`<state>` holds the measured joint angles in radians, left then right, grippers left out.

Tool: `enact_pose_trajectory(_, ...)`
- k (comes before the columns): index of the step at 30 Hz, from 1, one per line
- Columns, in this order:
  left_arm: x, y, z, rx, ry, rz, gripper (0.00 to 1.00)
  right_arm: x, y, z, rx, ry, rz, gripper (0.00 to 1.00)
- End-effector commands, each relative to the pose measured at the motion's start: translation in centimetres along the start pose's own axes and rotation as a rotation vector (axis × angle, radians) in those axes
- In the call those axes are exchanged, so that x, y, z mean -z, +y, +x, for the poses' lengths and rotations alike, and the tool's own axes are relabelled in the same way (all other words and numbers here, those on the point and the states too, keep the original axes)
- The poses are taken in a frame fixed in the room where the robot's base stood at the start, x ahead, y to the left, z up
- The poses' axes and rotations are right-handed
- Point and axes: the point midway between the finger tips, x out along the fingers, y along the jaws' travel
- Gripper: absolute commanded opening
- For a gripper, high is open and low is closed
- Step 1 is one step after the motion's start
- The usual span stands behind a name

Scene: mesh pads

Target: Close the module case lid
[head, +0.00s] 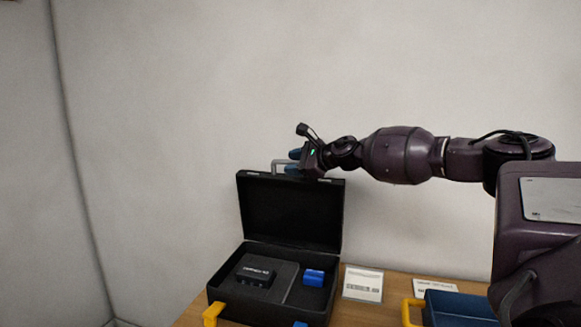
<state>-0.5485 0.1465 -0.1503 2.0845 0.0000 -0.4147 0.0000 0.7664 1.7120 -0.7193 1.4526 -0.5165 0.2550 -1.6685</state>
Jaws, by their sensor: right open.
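The black module case stands open on the wooden table, its base (277,307) at the front and its lid (289,213) upright behind. In the base lie a black module (254,270) and a small blue block (314,277) on grey foam. My right gripper (294,161) is at the top edge of the lid, its blue fingertips pointing left, beside the handle. It is open; whether it touches the lid or handle I cannot tell. My left gripper is not in view.
A white label card (363,284) lies right of the case, with another card (435,286) farther right. A blue tray (458,306) with a yellow handle stands at the lower right. The wall is close behind.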

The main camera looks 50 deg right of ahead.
Motion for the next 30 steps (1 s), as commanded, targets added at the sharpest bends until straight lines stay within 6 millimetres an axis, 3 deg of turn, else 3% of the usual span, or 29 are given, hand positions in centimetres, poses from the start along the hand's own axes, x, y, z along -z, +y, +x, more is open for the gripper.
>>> enact_pose_trajectory(15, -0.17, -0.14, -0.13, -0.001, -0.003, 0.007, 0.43, -0.04, -0.02, 0.67, 0.0, 0.0, -0.001, 0.42)
enact_pose_trajectory(17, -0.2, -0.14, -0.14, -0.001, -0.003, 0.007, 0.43, -0.04, -0.02, 0.67, 0.0, 0.0, -0.001, 0.36)
enact_pose_trajectory(24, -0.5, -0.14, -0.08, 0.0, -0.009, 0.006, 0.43, -0.04, -0.03, 0.67, 0.0, 0.0, -0.001, 0.0)
enact_pose_trajectory(30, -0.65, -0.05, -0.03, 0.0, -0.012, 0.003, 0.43, -0.04, -0.04, 0.66, 0.0, 0.0, -0.002, 0.0)
